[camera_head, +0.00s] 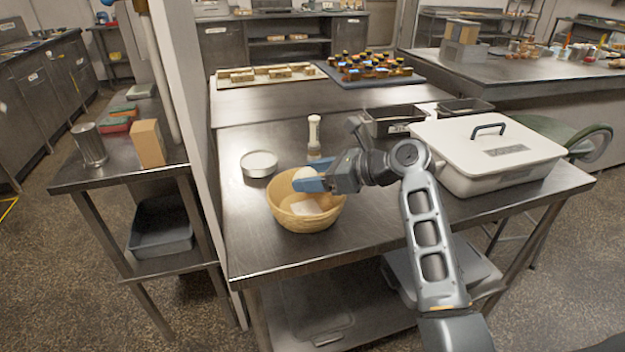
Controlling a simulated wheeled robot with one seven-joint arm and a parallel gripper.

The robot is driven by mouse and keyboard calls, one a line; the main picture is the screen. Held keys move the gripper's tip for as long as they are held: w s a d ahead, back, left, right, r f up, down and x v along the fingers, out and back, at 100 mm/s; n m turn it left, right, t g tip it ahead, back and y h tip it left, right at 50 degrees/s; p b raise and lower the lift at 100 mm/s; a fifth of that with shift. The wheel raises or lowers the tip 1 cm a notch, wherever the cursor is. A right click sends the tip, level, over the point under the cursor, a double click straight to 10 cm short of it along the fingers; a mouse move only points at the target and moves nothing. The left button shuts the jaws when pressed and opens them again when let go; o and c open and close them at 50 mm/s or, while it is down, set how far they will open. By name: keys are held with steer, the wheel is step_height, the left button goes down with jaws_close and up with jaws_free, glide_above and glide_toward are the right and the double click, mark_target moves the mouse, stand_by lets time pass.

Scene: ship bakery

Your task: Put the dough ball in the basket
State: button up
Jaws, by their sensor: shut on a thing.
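The dough ball (304,174) is a pale round lump between the blue fingers of my gripper (308,181). My gripper is shut on it and holds it over the back part of the basket (283,214). The basket is a round, tan, woven bowl on the metal table. A whitish patch (305,208) shows inside the basket; I cannot tell what it is. The gripper and fingers hide part of the ball and part of the basket's back rim.
A round metal tin (259,164) stands left of the basket, and a pale shaker-like item (314,135) stands behind it. A large white lidded container (487,150) and dark pans (392,121) are to the right. The table's front left is clear.

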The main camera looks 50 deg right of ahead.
steer(key=shift+f, duration=0.55)
steer(key=shift+f, duration=0.4)
steer(key=shift+f+p, duration=0.2)
steer(key=shift+p, duration=0.1)
steer(key=o, duration=1.1)
steer(key=shift+r+b, duration=0.5)
steer(key=shift+r, duration=0.1)
steer(key=v, duration=1.2)
